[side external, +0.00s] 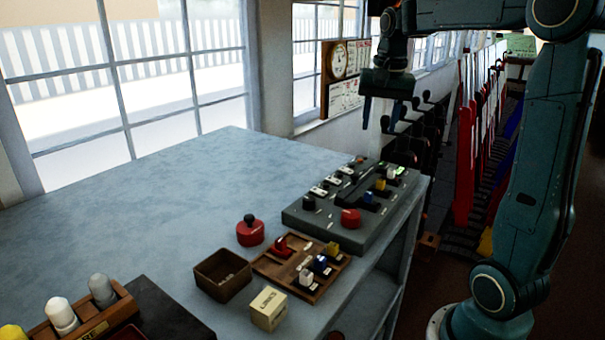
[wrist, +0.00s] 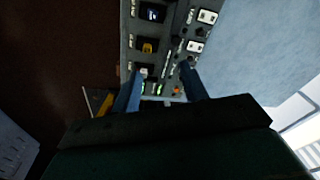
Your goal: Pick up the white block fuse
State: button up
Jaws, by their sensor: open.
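A small white block fuse (side external: 391,172) sits at the far end of the grey panel (side external: 345,237), in a row with a yellow one (side external: 380,184) and a blue one (side external: 368,197). In the wrist view the white one (wrist: 143,73) shows close to the left fingertip. Another white block (side external: 305,277) stands in the wooden tray (side external: 262,268). My gripper (side external: 382,112) is open and empty, above the far end of the panel. In the wrist view my gripper (wrist: 162,74) has its fingers spread over the panel, apart from the fuse.
The tray also holds red, yellow and blue pieces. A red round object (side external: 250,232), an open brown box (side external: 222,276) and a cream block (side external: 268,308) stand nearby on the bench (side external: 150,200). Tall levers (side external: 465,150) stand right of the bench.

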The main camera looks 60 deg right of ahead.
jog(key=d+f+m+g, duration=0.15)
jog(key=d+m, duration=0.35)
jog(key=d, duration=0.6)
send_over(392, 170)
jog(key=shift+y, duration=0.4)
jog(key=shift+w+d+f, duration=0.1)
jog(key=shift+w+f, duration=0.05)
jog(key=shift+f, duration=4.75)
jog(key=shift+f, duration=0.1)
jog(key=shift+f, duration=2.5)
grip_shut()
